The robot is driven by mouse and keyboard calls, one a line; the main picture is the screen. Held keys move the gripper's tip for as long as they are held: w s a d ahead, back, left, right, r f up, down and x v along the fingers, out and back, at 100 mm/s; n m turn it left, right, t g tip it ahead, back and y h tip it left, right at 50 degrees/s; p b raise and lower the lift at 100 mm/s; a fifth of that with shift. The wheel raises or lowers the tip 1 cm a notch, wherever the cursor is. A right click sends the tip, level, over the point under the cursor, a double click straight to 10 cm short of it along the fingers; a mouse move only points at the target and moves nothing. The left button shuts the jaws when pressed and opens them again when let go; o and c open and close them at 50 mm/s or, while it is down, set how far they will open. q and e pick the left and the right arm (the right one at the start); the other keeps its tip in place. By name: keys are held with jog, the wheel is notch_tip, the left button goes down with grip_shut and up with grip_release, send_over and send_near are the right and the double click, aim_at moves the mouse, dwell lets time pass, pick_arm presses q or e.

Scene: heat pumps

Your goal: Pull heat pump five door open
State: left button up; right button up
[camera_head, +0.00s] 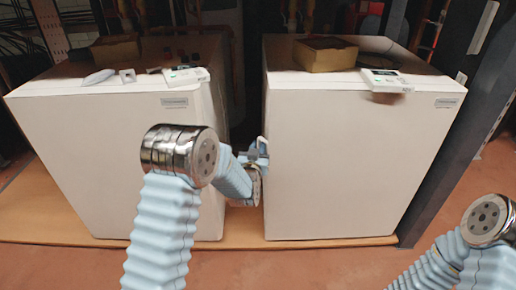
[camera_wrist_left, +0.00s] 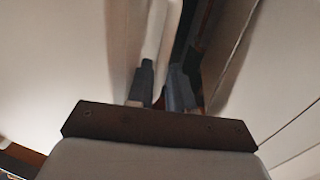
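Two white heat pumps stand side by side, a left one (camera_head: 105,150) and a right one (camera_head: 345,160). Their small label plates are too blurred to read, so I cannot tell which is number five. My left gripper (camera_head: 262,150) is at the left edge of the right heat pump, by the gap between the two. In the left wrist view its two grey fingers (camera_wrist_left: 165,85) stand a little apart, with a pale panel edge (camera_wrist_left: 161,35) running down between them. I cannot tell whether they press on it. My right gripper is out of view; only part of that arm shows.
Brown boxes (camera_head: 326,54) and small white devices (camera_head: 386,81) lie on the pumps' tops. A dark post (camera_head: 462,130) stands close at the right. The reddish floor (camera_head: 300,265) in front is clear apart from my arms.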

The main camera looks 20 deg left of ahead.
pick_arm(q)
grip_shut()
dwell(1.2)
